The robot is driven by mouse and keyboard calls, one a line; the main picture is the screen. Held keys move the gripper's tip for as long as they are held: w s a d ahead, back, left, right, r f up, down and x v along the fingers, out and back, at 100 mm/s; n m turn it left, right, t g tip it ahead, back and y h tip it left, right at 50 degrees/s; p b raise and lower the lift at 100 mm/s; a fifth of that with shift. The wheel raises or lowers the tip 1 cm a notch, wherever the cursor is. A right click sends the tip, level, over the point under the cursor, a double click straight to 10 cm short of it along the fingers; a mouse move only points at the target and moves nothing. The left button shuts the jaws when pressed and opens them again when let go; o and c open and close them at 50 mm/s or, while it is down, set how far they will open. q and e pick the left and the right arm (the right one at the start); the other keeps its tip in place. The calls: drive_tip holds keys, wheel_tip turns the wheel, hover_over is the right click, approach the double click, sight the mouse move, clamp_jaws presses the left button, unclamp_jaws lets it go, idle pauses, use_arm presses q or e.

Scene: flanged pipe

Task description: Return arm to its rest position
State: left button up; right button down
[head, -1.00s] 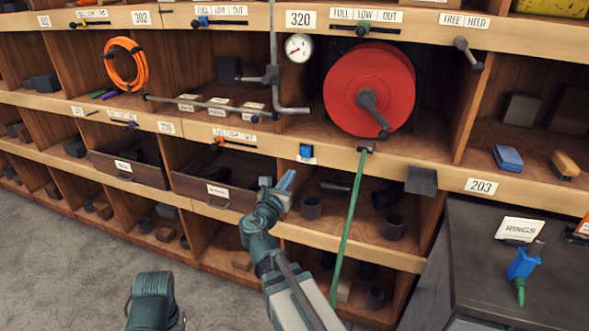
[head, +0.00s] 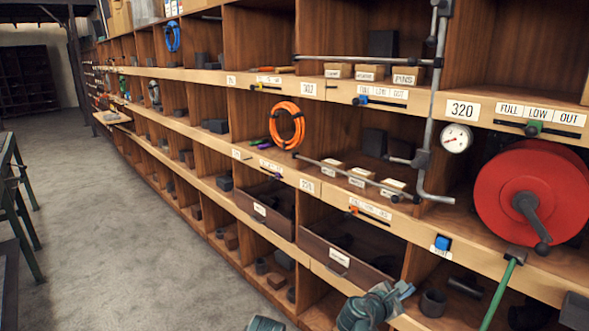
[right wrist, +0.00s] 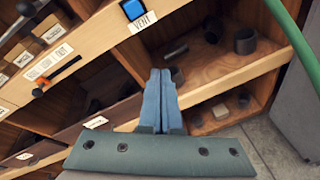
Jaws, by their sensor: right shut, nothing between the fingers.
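My right gripper (head: 403,287) is low at the right of the head view, in front of the shelf wall beside the brown drawer's right end. Its blue fingers are shut with nothing between them. In the right wrist view the gripper (right wrist: 160,75) points at an open cubby below the blue VENT button (right wrist: 133,9), apart from it. The teal wrist of my right arm (head: 362,310) runs off the bottom edge.
A shelf wall fills the right. A red reel (head: 500,195), a green hose (head: 500,290), a grey bent pipe (head: 428,110) and an open drawer (head: 345,250) are near the right arm. An orange hose coil (head: 287,125) hangs farther left.

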drive_tip(key=s+a+f+m+g+y+p, duration=0.2)
drive_tip(key=s+a+m, duration=0.3)
drive_tip(key=a, duration=0.3)
drive_tip(key=s+a+f+m+g+y+p, duration=0.2)
drive_tip(key=s+a+f+m+g+y, duration=0.1)
drive_tip(key=a, duration=0.6)
drive_tip(key=s+a+f+m+g+y+p, duration=0.2)
drive_tip(key=s+a+f+m+g+y, duration=0.1)
drive_tip(key=s+a+m+y, duration=0.2)
drive_tip(key=s+a+m, duration=0.2)
drive_tip(key=s+a, duration=0.1)
drive_tip(key=shift+s+a+f+g+y, duration=0.25)
drive_tip(key=shift+s+a+g+y, duration=0.05)
drive_tip(key=shift+a+g+y, duration=0.1)
drive_tip(key=shift+d, duration=0.1)
